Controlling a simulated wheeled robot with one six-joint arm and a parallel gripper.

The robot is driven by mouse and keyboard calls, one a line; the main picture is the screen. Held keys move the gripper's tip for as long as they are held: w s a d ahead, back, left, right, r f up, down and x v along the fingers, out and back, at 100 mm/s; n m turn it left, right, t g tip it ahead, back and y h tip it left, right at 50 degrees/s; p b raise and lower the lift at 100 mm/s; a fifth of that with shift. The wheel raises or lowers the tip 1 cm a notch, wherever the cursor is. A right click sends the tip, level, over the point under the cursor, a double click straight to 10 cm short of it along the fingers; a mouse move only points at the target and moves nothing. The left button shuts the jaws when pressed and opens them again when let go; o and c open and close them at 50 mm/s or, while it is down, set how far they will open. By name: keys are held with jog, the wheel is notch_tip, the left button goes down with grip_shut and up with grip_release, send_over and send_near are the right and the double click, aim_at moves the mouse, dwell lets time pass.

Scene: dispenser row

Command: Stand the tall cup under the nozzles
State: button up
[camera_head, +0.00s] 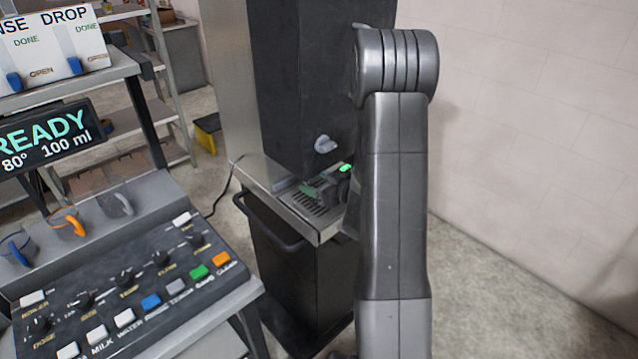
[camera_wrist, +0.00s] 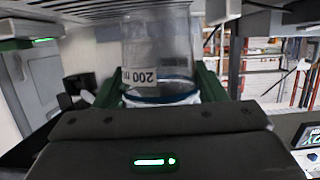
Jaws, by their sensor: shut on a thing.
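My gripper (camera_wrist: 158,88) is shut on a clear cup (camera_wrist: 158,50), one green finger on each side of it. My arm hides part of the tray, and the cup is hard to make out there. I cannot tell whether the cup touches the tray.
A control panel (camera_head: 130,290) with knobs and coloured buttons stands at front left, with a READY display (camera_head: 48,135) behind it. A bar handle (camera_head: 270,228) runs along the dispenser's cabinet front. Shelving (camera_head: 150,100) stands behind. Floor is free at right.

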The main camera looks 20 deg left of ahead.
jog(key=shift+f+b, duration=0.6)
jog(key=shift+b, duration=0.1)
jog(key=o, duration=1.1)
jog(key=shift+d, duration=0.1)
jog(key=b+v, duration=0.1)
jog(key=v, duration=1.2)
jog(key=shift+d+r+b, duration=0.2)
jog(key=shift+d+b, duration=0.1)
jog(key=shift+b, duration=0.05)
jog(key=shift+s, duration=0.1)
